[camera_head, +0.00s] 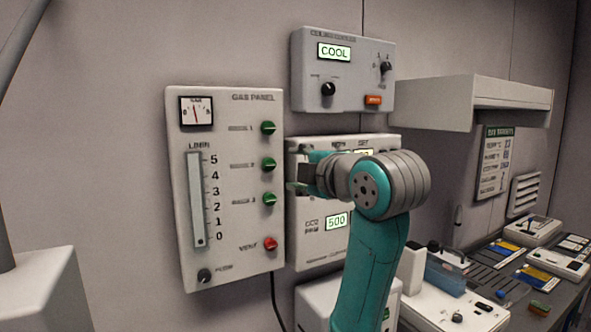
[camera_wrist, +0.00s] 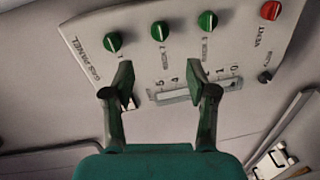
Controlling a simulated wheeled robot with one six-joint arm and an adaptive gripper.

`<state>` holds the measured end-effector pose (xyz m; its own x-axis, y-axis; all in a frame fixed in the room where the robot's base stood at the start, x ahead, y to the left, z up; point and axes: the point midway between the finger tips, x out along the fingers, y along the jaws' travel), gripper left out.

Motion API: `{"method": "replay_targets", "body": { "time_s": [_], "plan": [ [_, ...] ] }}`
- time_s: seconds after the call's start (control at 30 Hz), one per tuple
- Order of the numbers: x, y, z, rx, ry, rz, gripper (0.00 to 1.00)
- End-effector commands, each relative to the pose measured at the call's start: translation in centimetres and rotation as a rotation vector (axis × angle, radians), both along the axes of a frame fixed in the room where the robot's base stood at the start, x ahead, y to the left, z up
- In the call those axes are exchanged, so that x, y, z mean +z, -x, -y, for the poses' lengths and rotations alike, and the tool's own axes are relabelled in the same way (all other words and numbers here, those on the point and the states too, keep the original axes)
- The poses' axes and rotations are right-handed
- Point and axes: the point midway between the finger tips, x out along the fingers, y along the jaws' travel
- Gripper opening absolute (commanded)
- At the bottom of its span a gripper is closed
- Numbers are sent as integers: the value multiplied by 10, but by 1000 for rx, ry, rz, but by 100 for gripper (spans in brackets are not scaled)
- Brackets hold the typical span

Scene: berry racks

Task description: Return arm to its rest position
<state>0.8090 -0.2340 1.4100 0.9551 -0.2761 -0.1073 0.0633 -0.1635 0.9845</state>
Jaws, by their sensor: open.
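My gripper (camera_head: 298,173) is at the end of my raised teal arm, in the middle of the camera_head view. Its fingers point left toward the grey gas panel (camera_head: 222,142) on the wall. In the wrist view my gripper (camera_wrist: 160,75) is open, its two fingers apart with nothing between them. The panel (camera_wrist: 215,50) lies beyond the fingertips there, with three green knobs, a red vent knob (camera_wrist: 270,10) and a flow scale (camera_wrist: 190,93). The exact gap between fingers and panel is hard to judge.
A cooler box (camera_head: 345,75) reading COOL is mounted above my gripper. A CO2 panel (camera_head: 305,245) reading 500 is partly hidden behind my arm. A shelf (camera_head: 470,92) juts out at right, above a bench (camera_head: 490,280) with several devices. A cable hangs below the gas panel.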

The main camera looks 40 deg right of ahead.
Motion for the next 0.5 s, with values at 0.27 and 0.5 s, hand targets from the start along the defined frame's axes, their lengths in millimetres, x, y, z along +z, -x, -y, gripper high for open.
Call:
{"method": "replay_targets", "body": {
  "time_s": [0.27,0.5],
  "plan": [
    [0,0,0,0,0,0,57],
    [-11,-5,-1,3,-21,3,57]
  ]
}}
